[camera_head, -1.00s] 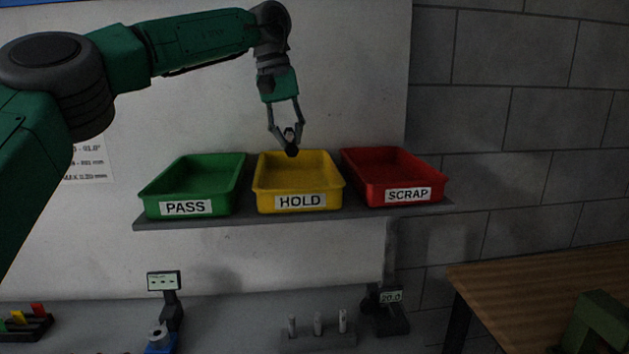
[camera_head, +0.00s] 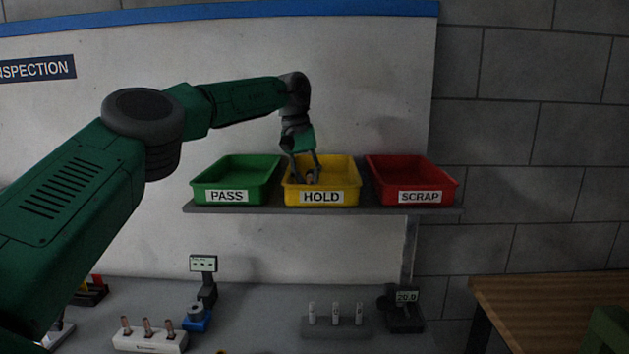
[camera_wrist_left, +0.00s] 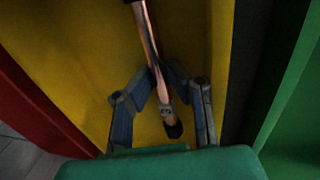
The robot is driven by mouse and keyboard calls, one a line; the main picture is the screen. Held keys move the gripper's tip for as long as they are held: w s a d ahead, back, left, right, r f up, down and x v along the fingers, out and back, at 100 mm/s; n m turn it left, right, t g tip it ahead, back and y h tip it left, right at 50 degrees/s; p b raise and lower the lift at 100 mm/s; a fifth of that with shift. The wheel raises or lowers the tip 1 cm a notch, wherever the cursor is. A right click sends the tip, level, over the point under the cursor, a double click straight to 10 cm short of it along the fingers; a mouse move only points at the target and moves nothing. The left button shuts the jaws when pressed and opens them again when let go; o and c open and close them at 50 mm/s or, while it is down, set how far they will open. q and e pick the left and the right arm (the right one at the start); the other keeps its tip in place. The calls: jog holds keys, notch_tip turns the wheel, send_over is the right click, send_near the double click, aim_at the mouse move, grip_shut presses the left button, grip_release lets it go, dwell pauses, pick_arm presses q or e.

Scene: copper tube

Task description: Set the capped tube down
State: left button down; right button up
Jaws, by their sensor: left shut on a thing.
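My left gripper (camera_head: 304,176) reaches down into the yellow HOLD bin (camera_head: 345,181) on the shelf. In the left wrist view the gripper (camera_wrist_left: 161,92) is shut on a copper tube (camera_wrist_left: 147,40). The yellow bin wall and floor (camera_wrist_left: 75,60) lie behind the tube. I cannot tell whether the tube touches the bin. My right gripper is in neither view.
The green PASS bin (camera_head: 237,178) stands to the left and the red SCRAP bin (camera_head: 411,182) to the right on the shelf (camera_head: 330,210). Below, a white rack (camera_head: 150,341) holds copper tubes, and a grey block (camera_head: 336,327) holds pale cylinders.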

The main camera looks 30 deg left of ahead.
pick_arm(q)
jog(key=shift+a+f, duration=0.6)
jog(key=c, duration=1.7)
grip_release()
jog(key=shift+f, duration=0.1)
jog(key=shift+c, duration=0.2)
jog(key=shift+o, duration=0.9)
jog(key=shift+d, duration=0.35)
jog(key=shift+w+d, duration=0.1)
jog(key=shift+d, duration=0.7)
jog(key=shift+a, duration=0.7)
jog(key=r, duration=0.7)
jog(key=shift+a+r, duration=0.25)
jog(key=shift+a, duration=0.05)
jog(key=shift+a+r, duration=0.15)
jog(key=shift+r, duration=0.4)
jog(key=shift+s, duration=0.2)
